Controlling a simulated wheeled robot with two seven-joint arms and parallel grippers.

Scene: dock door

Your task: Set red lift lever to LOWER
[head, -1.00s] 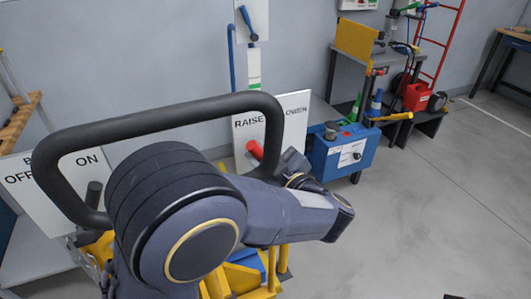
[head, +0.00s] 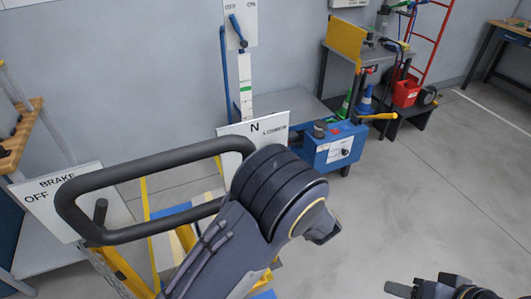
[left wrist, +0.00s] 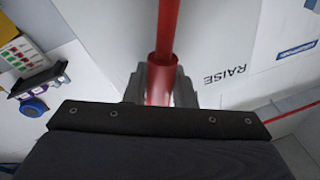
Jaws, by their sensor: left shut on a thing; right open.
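The red lift lever (left wrist: 167,45) shows in the left wrist view as a red bar with a wider red sleeve. My left gripper (left wrist: 160,88) is shut around that sleeve. The word RAISE stands on the pale panel (left wrist: 228,45) to the right of the lever there. In the head view, the white lever panel (head: 228,131) shows N and LOWER. My left arm covers the lever and the left gripper in that view. My right gripper (head: 424,287) is open and empty, low at the right edge of the floor.
A black handle bar (head: 150,165) crosses in front of the panel. The white BRAKE panel (head: 60,200) stands at left with a dark lever. A blue box on wheels (head: 335,148) is behind the lever panel. The grey floor (head: 440,190) at right is clear.

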